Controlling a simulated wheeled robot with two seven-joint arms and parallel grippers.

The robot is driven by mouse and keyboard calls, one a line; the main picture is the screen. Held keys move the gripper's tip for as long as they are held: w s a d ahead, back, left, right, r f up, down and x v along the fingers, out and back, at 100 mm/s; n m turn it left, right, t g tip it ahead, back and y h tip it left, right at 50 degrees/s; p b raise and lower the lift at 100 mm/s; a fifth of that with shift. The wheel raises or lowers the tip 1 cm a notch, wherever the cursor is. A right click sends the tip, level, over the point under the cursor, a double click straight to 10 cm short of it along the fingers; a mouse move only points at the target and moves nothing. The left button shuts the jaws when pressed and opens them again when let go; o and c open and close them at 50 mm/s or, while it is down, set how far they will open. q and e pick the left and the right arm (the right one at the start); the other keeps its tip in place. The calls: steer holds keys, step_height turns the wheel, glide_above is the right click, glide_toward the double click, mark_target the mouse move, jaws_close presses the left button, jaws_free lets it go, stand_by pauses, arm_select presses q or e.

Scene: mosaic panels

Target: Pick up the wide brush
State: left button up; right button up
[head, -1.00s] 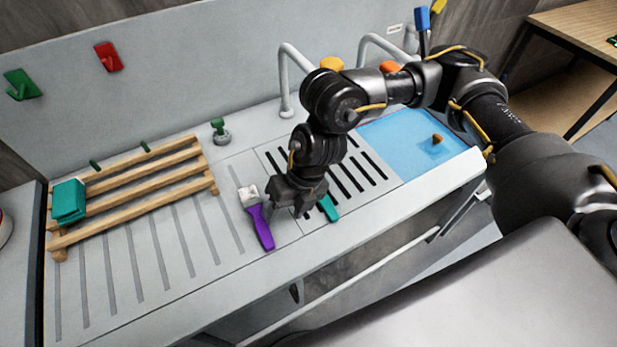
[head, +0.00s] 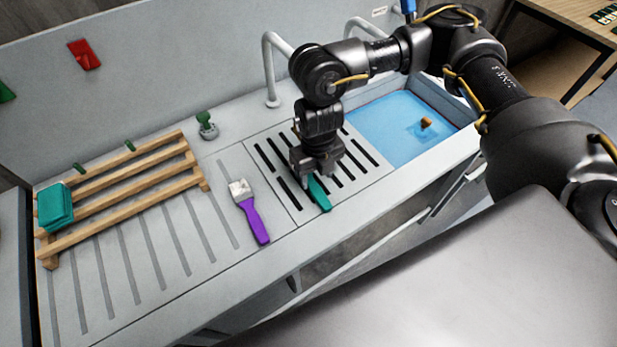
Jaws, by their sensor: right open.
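A purple-handled brush (head: 254,218) with a broad pale head lies on the grooved drainboard, handle toward the front edge. A teal handle (head: 318,194) lies on the slotted grate; its far end is hidden under my right gripper (head: 317,178). I cannot tell which of the two is the wide brush. My right gripper points down over the teal handle, jaws open; whether it touches the handle is unclear. My left gripper is not in view.
A wooden slatted rack (head: 120,190) with teal blocks (head: 54,207) stands at the left. A blue water basin (head: 390,125) holds a small orange-brown object (head: 426,123). A green-topped knob (head: 206,124) and a grey tap (head: 270,70) stand behind.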

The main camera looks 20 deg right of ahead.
mark_target(316, 189)
steer(key=shift+f, duration=0.2)
steer(key=shift+f+p, duration=0.7)
steer(key=shift+f, duration=1.7)
steer(key=c, duration=1.1)
steer(key=shift+r, duration=0.1)
